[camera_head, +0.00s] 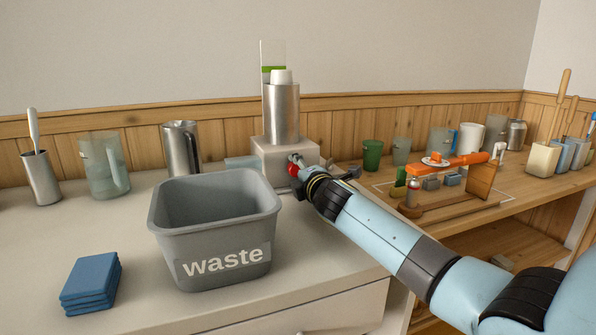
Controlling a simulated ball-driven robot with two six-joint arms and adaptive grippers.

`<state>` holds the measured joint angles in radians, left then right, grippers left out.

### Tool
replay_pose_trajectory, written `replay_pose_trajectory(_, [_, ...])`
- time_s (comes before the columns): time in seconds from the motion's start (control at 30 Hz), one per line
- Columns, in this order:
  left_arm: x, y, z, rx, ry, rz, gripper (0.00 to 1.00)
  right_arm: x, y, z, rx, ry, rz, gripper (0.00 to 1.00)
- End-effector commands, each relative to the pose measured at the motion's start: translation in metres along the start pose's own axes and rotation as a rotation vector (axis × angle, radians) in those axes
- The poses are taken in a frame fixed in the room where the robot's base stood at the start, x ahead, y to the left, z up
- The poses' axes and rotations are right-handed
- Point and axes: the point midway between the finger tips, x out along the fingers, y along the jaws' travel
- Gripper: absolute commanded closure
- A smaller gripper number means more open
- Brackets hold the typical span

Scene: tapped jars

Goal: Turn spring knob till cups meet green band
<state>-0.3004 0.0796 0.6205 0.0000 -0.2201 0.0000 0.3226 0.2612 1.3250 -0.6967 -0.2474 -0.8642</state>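A steel cup tube (282,113) stands upright on a pale square base (285,153) at the back of the counter. White cups (281,76) stick out of its top. Behind them a clear upright strip (272,50) carries a green band (274,68); from here the top of the cups appears about level with the band's lower edge. A red knob (293,170) is at the base's front, partly hidden. My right gripper (301,168) is at the knob, its fingers small and overlapping it, so their grip is unclear. My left gripper is out of view.
A grey waste bin (215,225) stands in front of the base, with folded blue cloths (91,285) at left. A glass mug (105,165) and steel pitcher (182,148) stand behind. An orange lever device (448,161) and several mugs occupy the right counter.

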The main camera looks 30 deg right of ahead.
Motion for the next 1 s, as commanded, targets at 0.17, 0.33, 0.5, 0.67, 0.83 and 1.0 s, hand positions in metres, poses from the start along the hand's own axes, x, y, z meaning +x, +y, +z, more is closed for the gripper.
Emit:
replay_pose_trajectory(0.17, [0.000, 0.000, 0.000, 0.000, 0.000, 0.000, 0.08, 0.000, 0.001, 0.000, 0.000, 0.000, 0.001, 0.38])
replay_pose_trajectory(0.33, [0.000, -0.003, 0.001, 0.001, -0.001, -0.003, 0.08, 0.000, 0.001, 0.000, 0.000, 0.000, 0.001, 0.38])
replay_pose_trajectory(0.5, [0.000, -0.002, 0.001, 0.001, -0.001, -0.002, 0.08, 0.000, 0.001, 0.000, -0.001, 0.000, 0.001, 0.38])
replay_pose_trajectory(0.67, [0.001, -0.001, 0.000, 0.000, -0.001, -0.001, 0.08, 0.000, 0.001, 0.000, -0.082, -0.008, 0.002, 0.38])
replay_pose_trajectory(0.83, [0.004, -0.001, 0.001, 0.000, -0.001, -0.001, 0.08, 0.000, 0.001, -0.001, -0.376, -0.036, 0.004, 0.38])
replay_pose_trajectory(1.0, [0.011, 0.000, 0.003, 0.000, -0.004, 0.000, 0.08, 0.001, -0.001, -0.002, -0.776, -0.074, 0.006, 0.38])
